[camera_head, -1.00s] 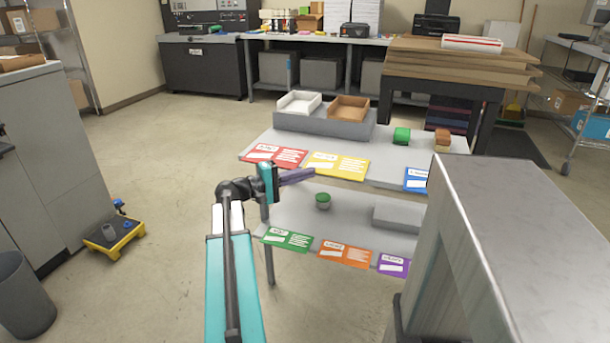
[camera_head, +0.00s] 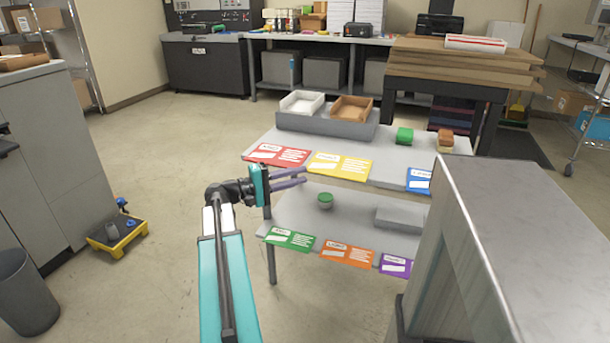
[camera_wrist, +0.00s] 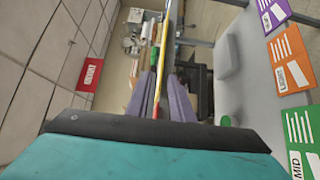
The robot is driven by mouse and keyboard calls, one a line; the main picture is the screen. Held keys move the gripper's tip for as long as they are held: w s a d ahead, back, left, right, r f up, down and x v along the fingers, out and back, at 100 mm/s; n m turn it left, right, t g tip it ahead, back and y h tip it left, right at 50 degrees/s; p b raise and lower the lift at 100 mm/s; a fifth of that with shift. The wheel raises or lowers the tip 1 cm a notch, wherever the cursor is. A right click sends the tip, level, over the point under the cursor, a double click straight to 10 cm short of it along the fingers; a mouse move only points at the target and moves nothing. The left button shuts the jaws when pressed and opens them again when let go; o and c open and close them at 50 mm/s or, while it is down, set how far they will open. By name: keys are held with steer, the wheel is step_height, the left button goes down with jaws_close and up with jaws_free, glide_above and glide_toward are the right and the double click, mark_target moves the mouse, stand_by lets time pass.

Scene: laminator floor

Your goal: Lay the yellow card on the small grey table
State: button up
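The yellow card (camera_head: 340,165) lies sloping along the front edge of the upper grey shelf, between a red card (camera_head: 277,155) and a blue card (camera_head: 419,180). My gripper (camera_head: 305,177) is just in front of and below the red and yellow cards, its two purple fingers apart and pointing right. In the wrist view my open gripper (camera_wrist: 159,88) has a thin yellow and red edge-on strip (camera_wrist: 159,75) running in line with the gap between its fingers; I cannot tell whether it touches them. No separate small grey table is clearly identifiable.
The lower shelf holds a green-topped jar (camera_head: 325,201) and a grey block (camera_head: 398,218), with green, orange and purple cards along its front edge. A tall grey box-shaped body (camera_head: 510,220) fills the right foreground.

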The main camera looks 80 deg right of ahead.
steer(key=v, duration=0.8)
steer(key=shift+a, duration=0.1)
steer(key=shift+w+f, duration=0.1)
stand_by(0.5)
